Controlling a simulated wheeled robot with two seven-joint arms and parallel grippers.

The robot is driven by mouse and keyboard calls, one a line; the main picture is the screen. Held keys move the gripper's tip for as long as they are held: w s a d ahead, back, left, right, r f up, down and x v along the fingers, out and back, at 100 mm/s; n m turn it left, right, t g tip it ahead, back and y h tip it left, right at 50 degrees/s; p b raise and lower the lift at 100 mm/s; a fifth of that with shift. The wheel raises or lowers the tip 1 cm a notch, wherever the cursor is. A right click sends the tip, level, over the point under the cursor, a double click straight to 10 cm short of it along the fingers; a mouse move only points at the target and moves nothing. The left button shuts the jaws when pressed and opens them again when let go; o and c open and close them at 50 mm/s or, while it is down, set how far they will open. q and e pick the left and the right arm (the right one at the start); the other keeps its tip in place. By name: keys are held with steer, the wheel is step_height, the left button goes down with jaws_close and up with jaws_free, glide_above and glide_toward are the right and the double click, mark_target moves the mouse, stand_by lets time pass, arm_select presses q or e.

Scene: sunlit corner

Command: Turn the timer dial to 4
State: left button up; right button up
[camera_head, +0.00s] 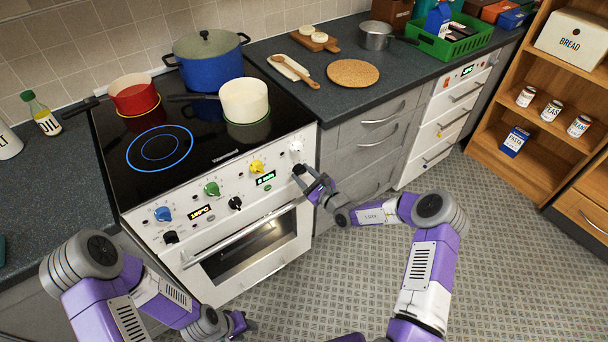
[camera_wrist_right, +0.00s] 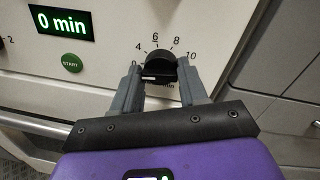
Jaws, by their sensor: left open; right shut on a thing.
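The timer dial (camera_wrist_right: 160,64) is a black knob on the white oven front, with 0, 4, 6, 8 and 10 readable around it. A pale mark on the dial lies low at its left side, towards the 0. The green display (camera_wrist_right: 61,22) to its left reads "0 min". My right gripper (camera_wrist_right: 161,80) is shut on the dial, one finger on each side; in the head view it (camera_head: 302,174) is at the right end of the oven's control panel. My left gripper (camera_head: 240,325) is open and empty, low in front of the oven.
Above the panel the hob (camera_head: 110,142) holds a red pot (camera_head: 134,97), a blue pot (camera_head: 210,72) and a cream pot (camera_head: 245,104). The oven handle (camera_head: 240,234) sticks out below the panel. A green START button (camera_wrist_right: 71,63) is left of the dial. The floor in front is clear.

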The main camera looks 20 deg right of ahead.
steer(key=m+p, duration=0.3)
steer(key=m, duration=0.1)
steer(key=shift+d+r, duration=0.1)
steer(key=shift+m+t+p, duration=0.4)
steer(key=shift+m+p, duration=0.55)
steer(key=shift+m, duration=0.85)
steer(key=shift+f, duration=0.2)
steer(key=o, duration=1)
steer(key=shift+s, duration=0.1)
